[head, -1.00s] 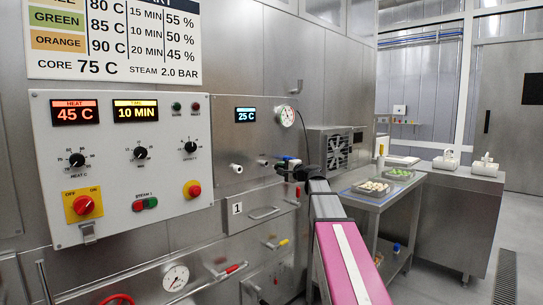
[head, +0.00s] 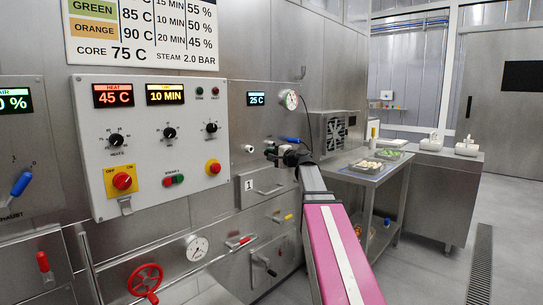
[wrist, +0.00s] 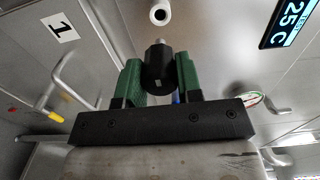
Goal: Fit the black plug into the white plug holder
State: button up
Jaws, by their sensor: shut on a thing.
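My gripper (wrist: 160,82) has green fingers, shut on the black plug (wrist: 158,62) in the wrist view. The plug's narrower grey tip points toward the white plug holder (wrist: 159,14), a short round socket with a dark opening. The two look nearly in line, with a gap between them in the picture. In the head view the white holder (head: 249,149) sticks out from the steel panel, just left of my gripper (head: 271,153). The plug is too small to make out clearly there.
The panel carries a 25 C display (head: 256,99), a round gauge (head: 291,100), and a drawer handle (head: 268,187) below the holder. A blue handle (head: 290,140) is close to my gripper. A side table (head: 352,174) with trays stands to the right.

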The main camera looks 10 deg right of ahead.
jog(key=shift+x, duration=2.9)
jog(key=shift+x, duration=1.85)
dwell(0.6)
jog(key=o, duration=1.2)
jog(key=shift+o, duration=0.2)
jog(key=shift+s+d, duration=0.1)
jog(key=shift+v, duration=3.4)
